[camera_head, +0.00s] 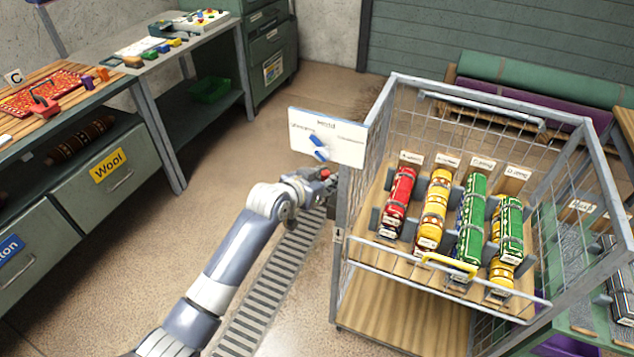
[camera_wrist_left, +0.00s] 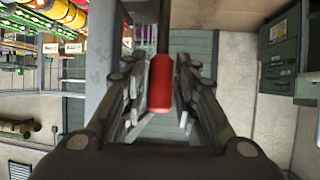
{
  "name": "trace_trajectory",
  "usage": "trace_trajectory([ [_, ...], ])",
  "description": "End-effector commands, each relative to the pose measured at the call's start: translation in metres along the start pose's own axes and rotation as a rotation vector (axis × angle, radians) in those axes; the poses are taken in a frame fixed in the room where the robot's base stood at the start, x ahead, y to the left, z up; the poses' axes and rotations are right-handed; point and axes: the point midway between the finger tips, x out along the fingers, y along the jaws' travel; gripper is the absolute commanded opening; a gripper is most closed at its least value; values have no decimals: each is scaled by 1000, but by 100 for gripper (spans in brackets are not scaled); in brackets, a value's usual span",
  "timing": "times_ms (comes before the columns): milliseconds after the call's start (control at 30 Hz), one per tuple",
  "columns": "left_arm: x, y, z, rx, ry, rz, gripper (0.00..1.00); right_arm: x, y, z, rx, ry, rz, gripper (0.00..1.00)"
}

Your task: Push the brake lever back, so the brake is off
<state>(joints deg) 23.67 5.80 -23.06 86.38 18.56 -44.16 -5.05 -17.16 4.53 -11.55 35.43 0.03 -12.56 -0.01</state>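The brake lever's red grip (camera_wrist_left: 160,84) stands between the two fingers of my left gripper (camera_wrist_left: 160,100) in the left wrist view. The fingers are open, one on each side, with a small gap visible on both sides of the grip. A dark rod continues from the grip at the top of that view. In the head view a bit of the red grip (camera_head: 325,174) shows at the tip of my left gripper (camera_head: 322,185), beside the cart's left corner post. The lever's mount is hidden there. My right gripper is not in view.
The wire cart (camera_head: 337,290) holds several rolled rugs in red, yellow and green. A white sign with a blue pointer (camera_head: 327,137) hangs above my left gripper. A floor grating (camera_head: 262,300) runs beneath the arm. A workbench (camera_head: 145,95) stands at the left, with open floor between.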

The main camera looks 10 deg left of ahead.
Motion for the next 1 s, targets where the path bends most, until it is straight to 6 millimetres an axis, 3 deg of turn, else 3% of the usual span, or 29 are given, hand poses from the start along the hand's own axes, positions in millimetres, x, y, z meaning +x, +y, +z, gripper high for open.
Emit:
trace_trajectory([
  [600,-96,0,1,1,-1,0,27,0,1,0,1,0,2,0],
  [800,-113,0,0,0,-1,-1,27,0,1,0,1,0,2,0],
  [1000,-116,0,1,-1,-3,0,27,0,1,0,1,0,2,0],
])
